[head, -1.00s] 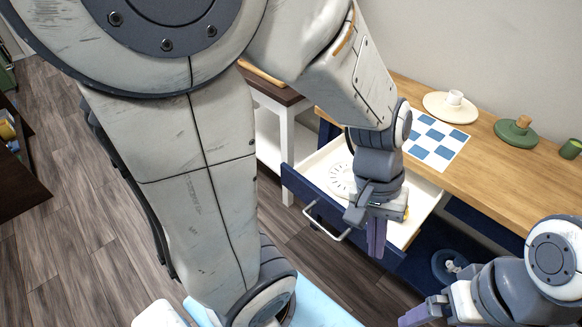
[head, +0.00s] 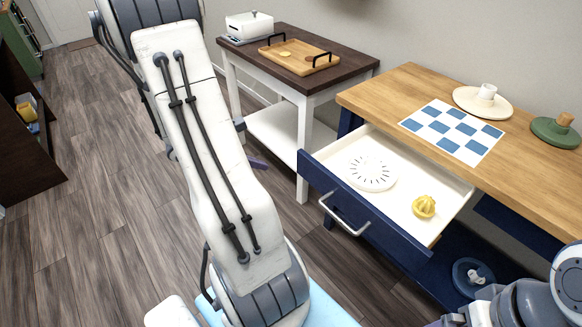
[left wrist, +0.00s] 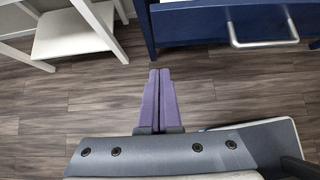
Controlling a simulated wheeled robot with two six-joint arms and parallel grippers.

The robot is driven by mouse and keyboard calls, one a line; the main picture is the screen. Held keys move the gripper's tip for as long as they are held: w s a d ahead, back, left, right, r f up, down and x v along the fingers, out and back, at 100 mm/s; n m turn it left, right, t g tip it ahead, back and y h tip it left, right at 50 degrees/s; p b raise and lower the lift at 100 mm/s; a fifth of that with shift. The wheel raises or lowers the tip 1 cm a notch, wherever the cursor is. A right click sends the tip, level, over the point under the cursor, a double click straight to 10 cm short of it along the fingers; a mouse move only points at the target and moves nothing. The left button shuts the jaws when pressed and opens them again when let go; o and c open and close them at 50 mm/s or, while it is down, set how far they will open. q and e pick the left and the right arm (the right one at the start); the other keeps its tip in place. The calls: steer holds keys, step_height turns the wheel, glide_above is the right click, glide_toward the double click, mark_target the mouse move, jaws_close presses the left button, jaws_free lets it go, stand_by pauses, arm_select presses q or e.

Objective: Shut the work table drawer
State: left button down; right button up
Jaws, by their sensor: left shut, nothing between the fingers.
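The work table drawer (head: 375,219) stands pulled out, with a dark blue front, a silver bar handle (head: 343,216) and a white inside. A slotted white disc (head: 371,173) and a yellow juicer-like piece (head: 424,206) lie in it. The blue front (left wrist: 185,25) and handle (left wrist: 263,43) also show in the left wrist view, ahead and to the right. My left gripper (left wrist: 160,74) is shut and empty, apart from the drawer. In the head view my arm hides most of it; a purple fingertip (head: 258,163) shows. My right gripper (head: 452,321) is partly cut off at the bottom right.
The wooden work table (head: 420,90) carries a blue-and-white checkered mat (head: 453,131) and lidded pieces. A white side table (head: 290,80) with a dark top stands left of the drawer. A blue round thing (head: 473,277) sits under the drawer. Wood floor (head: 100,220) is free at left.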

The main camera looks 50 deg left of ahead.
arm_select(q)
steer(key=b, duration=0.2)
glide_toward(298, 167)
step_height(298, 167, down, 4)
steer(key=w, duration=0.3)
steer(key=shift+w+d+p, duration=0.25)
steer(key=shift+w+p, duration=0.1)
steer(key=shift+w, duration=0.2)
